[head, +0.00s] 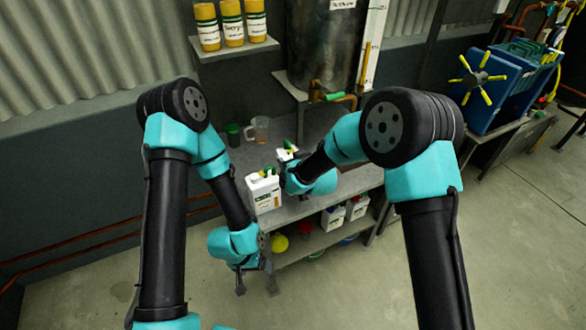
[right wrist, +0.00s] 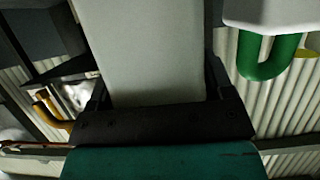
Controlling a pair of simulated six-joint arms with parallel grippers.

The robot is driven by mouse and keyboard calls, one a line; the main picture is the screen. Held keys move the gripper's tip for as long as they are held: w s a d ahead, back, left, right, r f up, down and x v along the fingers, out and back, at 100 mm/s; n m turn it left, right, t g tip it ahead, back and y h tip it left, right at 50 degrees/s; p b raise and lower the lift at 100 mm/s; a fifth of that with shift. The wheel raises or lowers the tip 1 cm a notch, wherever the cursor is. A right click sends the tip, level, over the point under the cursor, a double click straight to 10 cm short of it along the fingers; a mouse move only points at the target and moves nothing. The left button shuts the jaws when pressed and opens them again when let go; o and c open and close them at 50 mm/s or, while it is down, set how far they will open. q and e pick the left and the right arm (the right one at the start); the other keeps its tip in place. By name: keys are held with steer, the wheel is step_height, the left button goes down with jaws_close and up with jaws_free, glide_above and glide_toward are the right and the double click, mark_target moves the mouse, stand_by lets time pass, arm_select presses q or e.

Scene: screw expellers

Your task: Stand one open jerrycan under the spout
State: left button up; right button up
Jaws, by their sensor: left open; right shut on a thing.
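A white jerrycan (head: 287,154) with a green handle and some yellow on top is in my right gripper (head: 291,178). The can's pale body (right wrist: 155,50) fills the space between the fingers in the right wrist view. A second white jerrycan (head: 263,195) with a green handle stands near the bench's front edge, left of that gripper. Its green handle also seems to show in the right wrist view (right wrist: 268,58). I cannot tell whether either can is open. The brass spout (head: 316,90) is on the tank, behind the held can. My left gripper (head: 256,286) is open and empty before the bench.
A clear jug (head: 259,130) and a green cup (head: 233,135) stand on the bench's back left. More white cans (head: 334,217) and a yellow item (head: 279,243) are on the lower shelf. A blue press (head: 492,90) stands at right. Yellow canisters (head: 232,23) sit on a wall shelf.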

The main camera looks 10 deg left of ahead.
steer(key=shift+f, duration=1.95)
steer(key=o, duration=1.5)
steer(key=shift+f, duration=0.1)
steer(key=v, duration=1.2)
steer(key=shift+r, duration=0.25)
